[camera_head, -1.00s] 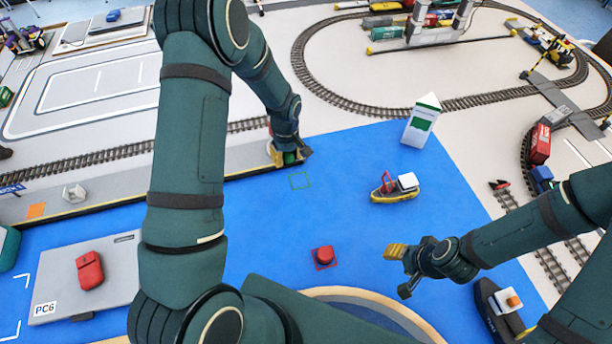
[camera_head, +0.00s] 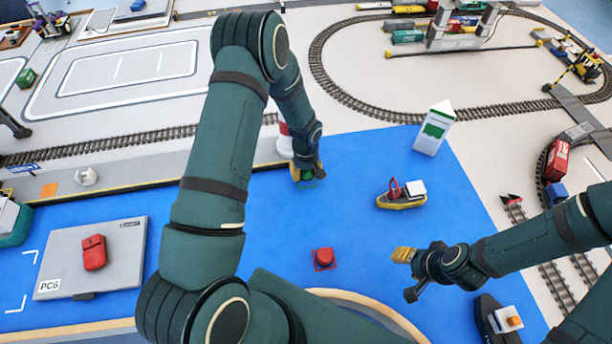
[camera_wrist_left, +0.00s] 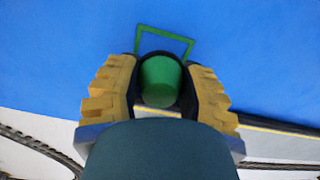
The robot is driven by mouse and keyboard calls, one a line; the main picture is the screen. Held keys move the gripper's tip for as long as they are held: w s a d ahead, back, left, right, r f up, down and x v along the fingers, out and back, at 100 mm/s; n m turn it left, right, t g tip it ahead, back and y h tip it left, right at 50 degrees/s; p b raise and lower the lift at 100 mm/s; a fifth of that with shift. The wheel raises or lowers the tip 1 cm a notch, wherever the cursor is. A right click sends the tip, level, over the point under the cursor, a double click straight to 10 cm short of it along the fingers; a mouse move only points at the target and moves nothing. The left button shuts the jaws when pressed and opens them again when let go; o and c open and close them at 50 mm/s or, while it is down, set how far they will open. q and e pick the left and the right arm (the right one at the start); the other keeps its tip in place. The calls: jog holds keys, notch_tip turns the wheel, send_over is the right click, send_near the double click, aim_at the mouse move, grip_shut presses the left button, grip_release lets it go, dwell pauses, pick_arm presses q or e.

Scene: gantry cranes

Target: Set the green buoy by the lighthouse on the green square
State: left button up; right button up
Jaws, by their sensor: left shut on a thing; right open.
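My left gripper (camera_head: 307,178) is shut on the green buoy, which shows clearly between the yellow fingers (camera_wrist_left: 160,82) in the left wrist view. The green square (camera_wrist_left: 165,31) is an outline on the blue surface. In that view the buoy overlaps the square's near part, and I cannot tell whether it touches the surface. In the head view the gripper hides most of the square and buoy. The red and white lighthouse (camera_head: 284,143) stands just behind my left gripper, partly hidden by the arm. My right gripper (camera_head: 408,275) is open and empty over the blue surface.
A yellow boat (camera_head: 402,201) with a white cabin lies right of my left gripper. A red block (camera_head: 323,259) lies nearer. A white and green tower (camera_head: 434,130) stands behind the boat. A grey quay edge runs left of the lighthouse. Blue surface between these is free.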

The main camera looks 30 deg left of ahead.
pick_arm(q)
jog(key=shift+f, duration=1.05)
jog(key=shift+f, duration=0.15)
jog(key=o, duration=1.1)
jog(key=shift+o, duration=0.2)
notch_tip(320, 180, up, 12)
jog(key=shift+f, duration=0.1)
jog(key=s+d+f+m, duration=0.1)
jog(key=s+d, duration=0.1)
jog(key=s+d+f+m+h, duration=0.1)
jog(key=s+d, duration=0.1)
jog(key=d, duration=0.1)
jog(key=s+d+f+m+h, duration=0.1)
jog(key=s+d+f, duration=0.1)
jog(key=d, duration=0.1)
jog(key=shift+s+d+t, duration=0.1)
jog(key=shift+s+t, duration=0.25)
jog(key=shift+t, duration=0.05)
jog(key=s+d+m, duration=0.1)
jog(key=s+d, duration=0.1)
jog(key=s, duration=0.1)
jog(key=s+d+m+t+h, duration=0.1)
jog(key=s+d, duration=0.1)
jog(key=s, duration=0.1)
jog(key=s+d+m, duration=0.1)
jog(key=s+d, duration=0.1)
jog(key=s, duration=0.1)
jog(key=shift+d+f+m+h, duration=0.3)
jog(key=shift+f+m+h, duration=0.1)
